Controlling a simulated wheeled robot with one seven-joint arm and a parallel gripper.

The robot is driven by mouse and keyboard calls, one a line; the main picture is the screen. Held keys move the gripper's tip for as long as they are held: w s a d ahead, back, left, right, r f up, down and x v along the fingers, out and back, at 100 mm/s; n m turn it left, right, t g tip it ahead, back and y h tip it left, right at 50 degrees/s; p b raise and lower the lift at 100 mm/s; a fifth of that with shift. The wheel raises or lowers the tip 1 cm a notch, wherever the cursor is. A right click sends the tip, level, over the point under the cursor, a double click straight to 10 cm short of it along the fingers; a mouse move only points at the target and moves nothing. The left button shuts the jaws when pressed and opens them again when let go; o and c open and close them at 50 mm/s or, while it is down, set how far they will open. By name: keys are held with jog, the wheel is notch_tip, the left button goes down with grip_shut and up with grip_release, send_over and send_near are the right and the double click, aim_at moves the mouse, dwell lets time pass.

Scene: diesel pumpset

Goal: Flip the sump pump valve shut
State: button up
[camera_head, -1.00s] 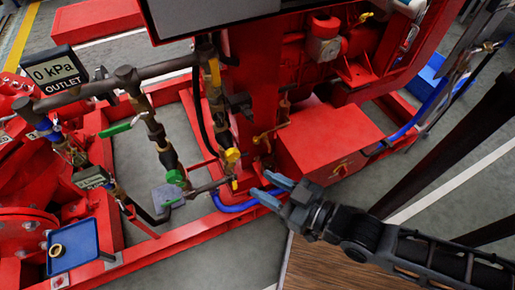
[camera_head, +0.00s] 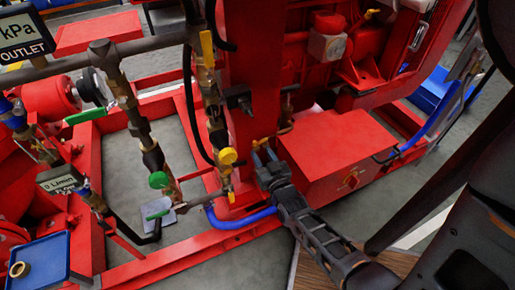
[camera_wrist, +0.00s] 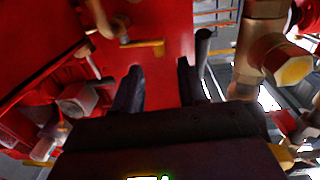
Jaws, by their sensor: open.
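I can read no label naming the sump pump valve. A small valve with a yellow lever (camera_head: 263,142) is on the red column, just above my gripper (camera_head: 263,158). A yellow lever on a brass fitting also shows in the wrist view (camera_wrist: 146,46), above and beyond the fingertips and apart from them. My gripper (camera_wrist: 160,84) is open, with nothing between its fingers, and faces the red column. Left of it in the head view stands a pipe with a round yellow cap (camera_head: 228,156) and a higher yellow lever (camera_head: 207,45).
A red box (camera_head: 340,145) stands right of my gripper. A blue hose (camera_head: 240,217) curves below it. A brass fitting (camera_wrist: 268,60) is close on the right in the wrist view.

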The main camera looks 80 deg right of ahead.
aim_at(256, 143)
jog(key=shift+x, duration=2.15)
grip_shut()
